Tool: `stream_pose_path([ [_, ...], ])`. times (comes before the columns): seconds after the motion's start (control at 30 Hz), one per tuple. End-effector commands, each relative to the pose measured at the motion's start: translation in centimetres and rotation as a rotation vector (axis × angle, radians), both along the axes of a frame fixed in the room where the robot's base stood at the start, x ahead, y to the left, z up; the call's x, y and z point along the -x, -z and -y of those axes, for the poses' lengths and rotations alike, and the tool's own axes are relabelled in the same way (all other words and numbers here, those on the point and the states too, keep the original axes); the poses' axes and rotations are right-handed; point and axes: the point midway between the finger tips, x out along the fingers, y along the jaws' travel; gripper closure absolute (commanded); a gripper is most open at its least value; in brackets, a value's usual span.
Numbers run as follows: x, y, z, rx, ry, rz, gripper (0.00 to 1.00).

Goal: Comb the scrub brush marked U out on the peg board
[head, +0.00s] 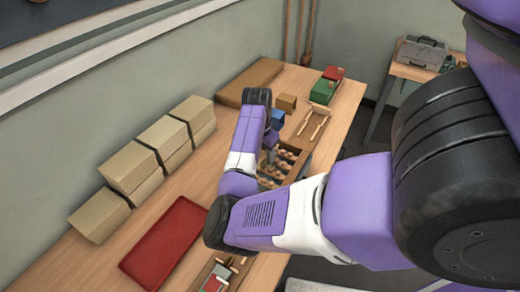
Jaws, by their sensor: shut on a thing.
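My gripper (269,140) shows only as a small dark purple part beside the far end of my forearm, just above a divided wooden crate (300,172). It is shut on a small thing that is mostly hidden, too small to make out. The crate holds several brown, round-ended pieces (284,165) that look like brushes. No letter U is legible on any of them. A wooden holder with pale rods (313,123) stands beyond the crate. Another with pale pegs and red and grey pieces (222,274) is at the bottom edge, partly cut off. I cannot tell which is the peg board.
A red tray (165,243) lies at the near left of the table. Tan boxes (130,168) line the wall. A blue block (278,118), a small brown box (286,103) and green and red boxes (323,91) stand farther back. A side table (408,68) holds a grey toolbox (423,52).

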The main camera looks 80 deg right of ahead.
Motion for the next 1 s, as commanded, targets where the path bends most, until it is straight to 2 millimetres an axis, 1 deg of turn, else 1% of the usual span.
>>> stream_pose_path([
  [0.1,0.7,-0.2,-0.2,0.001,0.0,0.0,0.91],
  [0.37,1.4,-0.2,-0.4,0.001,0.0,0.0,0.91],
  [0.8,4.4,0.1,-1.3,0.001,0.001,0.0,0.91],
  [1.0,4.9,0.3,-1.5,-0.001,0.001,-0.002,0.91],
])
